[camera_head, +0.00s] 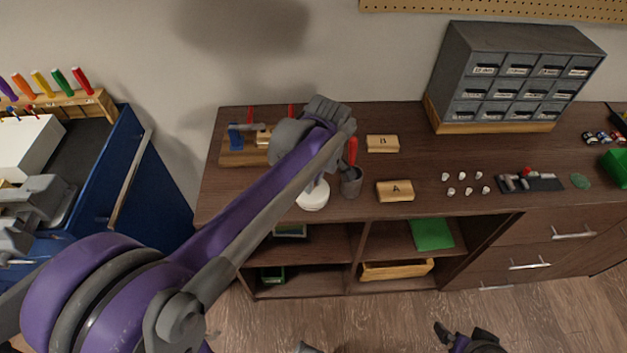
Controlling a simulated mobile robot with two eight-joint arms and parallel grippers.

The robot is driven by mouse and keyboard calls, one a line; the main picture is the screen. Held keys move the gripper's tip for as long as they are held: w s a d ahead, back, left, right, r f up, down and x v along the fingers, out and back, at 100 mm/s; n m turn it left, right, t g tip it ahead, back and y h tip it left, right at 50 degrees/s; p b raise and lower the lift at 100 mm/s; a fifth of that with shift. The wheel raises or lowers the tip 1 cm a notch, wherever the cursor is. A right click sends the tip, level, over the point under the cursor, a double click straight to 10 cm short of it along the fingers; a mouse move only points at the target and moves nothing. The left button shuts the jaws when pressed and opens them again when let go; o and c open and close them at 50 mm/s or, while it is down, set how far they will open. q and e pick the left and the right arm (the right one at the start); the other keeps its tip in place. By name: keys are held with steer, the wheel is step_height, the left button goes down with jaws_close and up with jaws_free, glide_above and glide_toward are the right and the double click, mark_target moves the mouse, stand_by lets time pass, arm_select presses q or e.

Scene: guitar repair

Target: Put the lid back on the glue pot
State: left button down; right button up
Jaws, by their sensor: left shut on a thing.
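My left arm reaches from the lower left over the bench, and its wrist and gripper (335,122) are above the back left part. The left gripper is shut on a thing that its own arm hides. A round white object (313,197) stands on the bench just below the forearm; its upper part is covered, so I cannot tell whether it is the glue pot. I cannot make out the lid. Part of my right gripper (468,340) shows at the bottom edge, low and away from the bench; its fingers are unclear.
A grey cup (351,184) with a red-handled tool stands right of the white object. Wooden blocks marked A (395,197) and B (382,149) lie nearby. A tool rack (236,158) is partly behind the arm. A drawer cabinet (447,82) stands at the back right.

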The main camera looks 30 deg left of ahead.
stand_by(0.4)
arm_select(q)
steer(key=shift+c, duration=0.8)
jaws_free()
steer(key=shift+r, duration=0.1)
arm_select(e)
steer(key=shift+r, duration=0.15)
arm_select(q)
steer(key=shift+r+p, duration=2.3)
steer(key=shift+r, duration=1.1)
arm_select(e)
steer(key=r, duration=0.1)
steer(key=w+r, duration=0.1)
steer(key=r, duration=0.3)
steer(key=shift+w+r, duration=0.2)
steer(key=shift+w, duration=0.1)
arm_select(q)
jaws_close()
